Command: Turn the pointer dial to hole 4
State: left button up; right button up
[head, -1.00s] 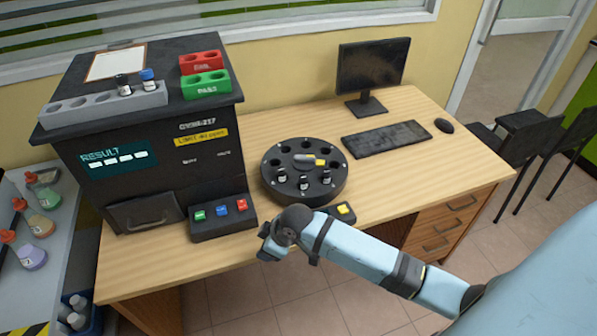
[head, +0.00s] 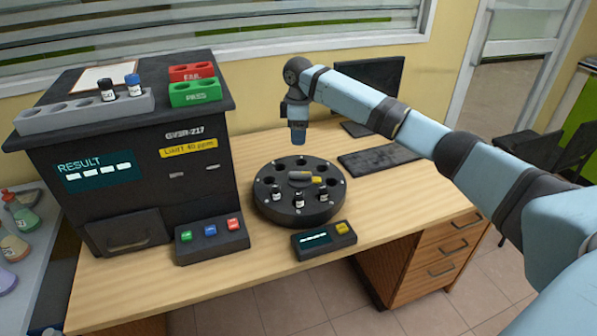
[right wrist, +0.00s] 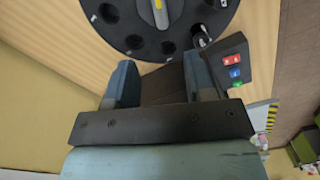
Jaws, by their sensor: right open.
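The round black carousel (head: 299,208) with a ring of holes stands on the desk, holding several small vials at its near side. In the right wrist view the dial (right wrist: 158,12) shows at the top edge, partly cut off. My right gripper (head: 298,138) hangs above the far rim of the carousel, pointing down, apart from the dial. In the right wrist view its fingers (right wrist: 160,85) are spread with nothing between them. The hole numbers are too small to read. My left gripper is not in view.
A black analyser (head: 140,190) with a button panel (head: 212,240) stands left of the carousel. A small display box (head: 325,240) is in front of it. A keyboard (head: 378,160) and monitor (head: 382,75) are behind my right arm. Some desk between them is bare.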

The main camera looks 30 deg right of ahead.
aim_at(298, 172)
notch_tip(298, 172, down, 13)
jog(key=shift+f+b, duration=0.1)
jog(key=shift+b, duration=0.7)
grip_shut()
